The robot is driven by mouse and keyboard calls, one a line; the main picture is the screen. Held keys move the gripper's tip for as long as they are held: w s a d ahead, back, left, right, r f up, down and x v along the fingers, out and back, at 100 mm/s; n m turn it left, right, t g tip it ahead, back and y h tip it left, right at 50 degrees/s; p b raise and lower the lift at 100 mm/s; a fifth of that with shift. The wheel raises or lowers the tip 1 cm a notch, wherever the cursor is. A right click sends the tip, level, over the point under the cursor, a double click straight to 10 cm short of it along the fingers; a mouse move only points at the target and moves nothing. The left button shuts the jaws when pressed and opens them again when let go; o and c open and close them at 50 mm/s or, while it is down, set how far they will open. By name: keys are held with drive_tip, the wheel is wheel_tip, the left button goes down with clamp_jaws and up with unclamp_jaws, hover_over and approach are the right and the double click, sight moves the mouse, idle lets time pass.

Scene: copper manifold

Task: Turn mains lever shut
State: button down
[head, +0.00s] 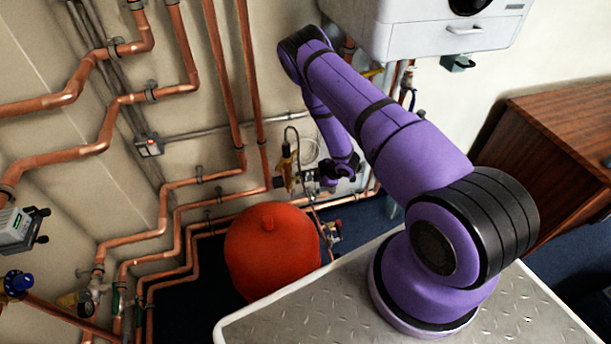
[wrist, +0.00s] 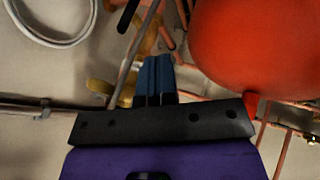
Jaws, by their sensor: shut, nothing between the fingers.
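My gripper shows in the wrist view (wrist: 154,78), its two blue fingers side by side and shut with nothing between them. Just beyond the fingers is a brass-coloured fitting (wrist: 146,42) beside a thin grey pipe; I cannot tell whether they touch. I cannot pick out the mains lever for certain. A valve group with a green part (head: 116,298) sits on the pipes at lower left, far from my gripper.
The round red tank (head: 270,250) stands on the floor; it also fills the upper right of the wrist view (wrist: 262,45). Copper pipes (head: 215,172) run over the walls. A white boiler (head: 445,32) hangs above, and a wooden cabinet (head: 560,150) stands at right.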

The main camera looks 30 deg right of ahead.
sight(304, 177)
drive_tip(key=w+a+f, duration=0.1)
drive_tip(key=w+f, duration=0.5)
drive_tip(key=w, duration=0.1)
drive_tip(key=shift+w, duration=0.4)
